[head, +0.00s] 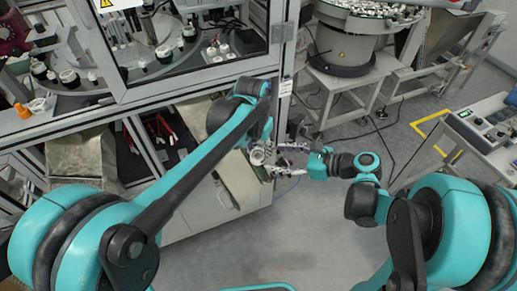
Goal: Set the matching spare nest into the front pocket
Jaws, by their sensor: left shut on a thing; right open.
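My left gripper (260,156) hangs below its wrist at the machine's right front corner, partly hidden by my own arm. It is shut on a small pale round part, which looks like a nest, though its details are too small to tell. My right gripper (280,160) reaches in from the right at about the same place. Its fingers are spread and point left, close to the held part; I cannot tell whether they touch it. Dark and white nests (69,77) stand on the round dial (120,80) inside the machine. The front pocket cannot be made out.
A framed glass door (185,40) and silver posts (283,60) enclose the dial. An orange-topped item (23,110) sits on the left ledge. A bowl feeder (350,40) stands behind right, a control console (490,125) at right. The floor (300,240) in front is clear.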

